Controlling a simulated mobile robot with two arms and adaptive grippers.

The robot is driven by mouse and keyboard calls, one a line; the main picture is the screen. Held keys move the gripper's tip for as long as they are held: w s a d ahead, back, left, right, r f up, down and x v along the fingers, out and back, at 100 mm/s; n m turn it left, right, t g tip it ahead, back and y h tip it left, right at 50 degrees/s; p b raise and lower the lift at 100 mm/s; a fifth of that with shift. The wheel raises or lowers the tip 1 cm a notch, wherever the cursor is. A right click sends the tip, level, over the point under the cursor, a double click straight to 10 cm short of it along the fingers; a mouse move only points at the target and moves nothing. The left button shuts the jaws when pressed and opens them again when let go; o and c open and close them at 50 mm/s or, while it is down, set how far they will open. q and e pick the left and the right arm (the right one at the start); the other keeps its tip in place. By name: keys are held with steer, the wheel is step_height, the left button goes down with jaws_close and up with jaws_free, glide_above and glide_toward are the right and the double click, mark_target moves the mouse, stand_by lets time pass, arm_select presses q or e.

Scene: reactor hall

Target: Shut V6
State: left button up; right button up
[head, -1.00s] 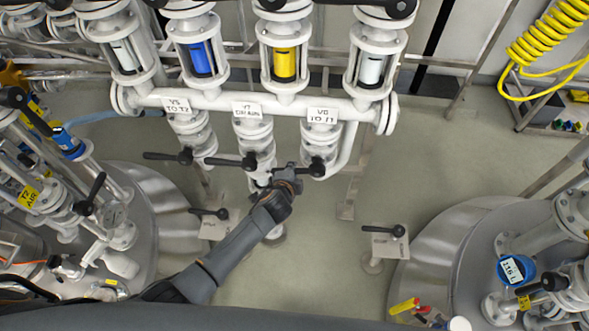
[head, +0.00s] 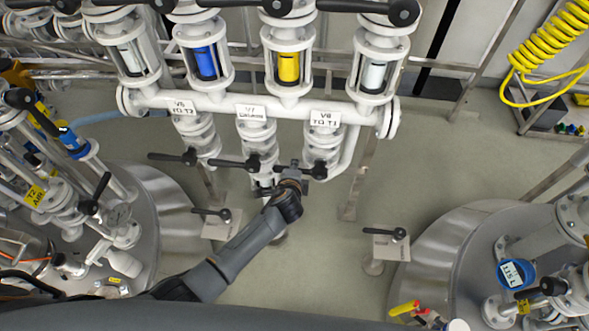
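The right of three labelled valves is V6, with its "V6 TO T1" label (head: 324,119) on the white pipe above it. Its black lever (head: 318,171) points left from the hub, like the levers of V5 (head: 172,157) and V7 (head: 231,164). My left gripper (head: 291,176) is at the free end of the V6 lever and partly hides it. The fingers are small and dark against the lever, so I cannot tell whether they are closed on it. My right gripper is not in view.
V7 (head: 256,140) with its lever stands close left of my gripper. A floor-stand lever (head: 398,234) is at the right. Tanks flank both sides; a blue gauge (head: 515,273) reads about 115 L. Open floor lies between the tanks.

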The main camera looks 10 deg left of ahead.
arm_select(q)
steer(key=shift+o, duration=1)
steer(key=shift+s, duration=0.15)
steer(key=shift+s+r, duration=0.15)
steer(key=shift+s, duration=0.1)
steer(key=v, duration=1.1)
steer(key=shift+s, duration=0.2)
steer(key=shift+a+r, duration=0.1)
